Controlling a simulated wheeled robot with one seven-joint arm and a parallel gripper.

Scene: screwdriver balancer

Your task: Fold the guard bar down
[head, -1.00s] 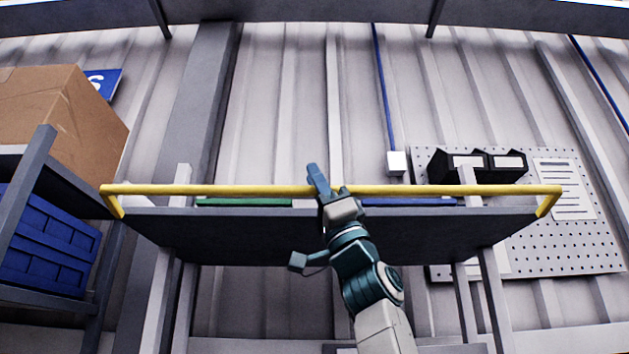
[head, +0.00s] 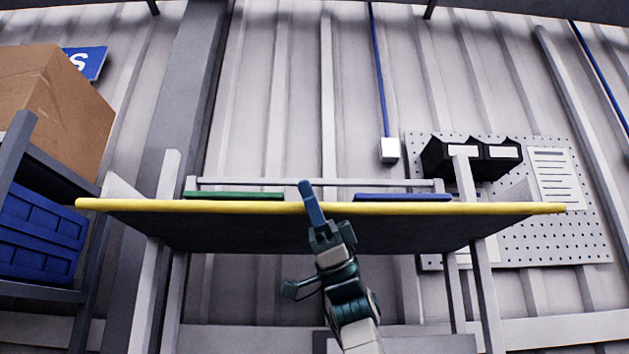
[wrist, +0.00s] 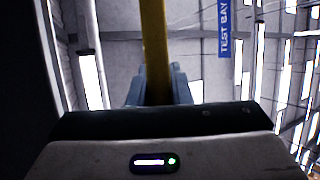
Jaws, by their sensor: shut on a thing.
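The yellow guard bar (head: 420,209) runs along the front edge of the dark shelf (head: 400,230) in the head view, roughly level with that edge. My gripper (head: 312,204) is at the middle of the bar, shut on it, with one blue finger showing in front of the bar. In the wrist view the yellow bar (wrist: 154,50) passes between the two fingers of my gripper (wrist: 158,85). The bar's end arms are hard to make out in the head view.
A green strip (head: 235,195) and a blue strip (head: 403,197) lie on the shelf, with a grey rail (head: 320,183) behind them. A rack with a blue crate (head: 40,240) and a cardboard box (head: 55,95) stands left. Black bins (head: 470,158) hang at right.

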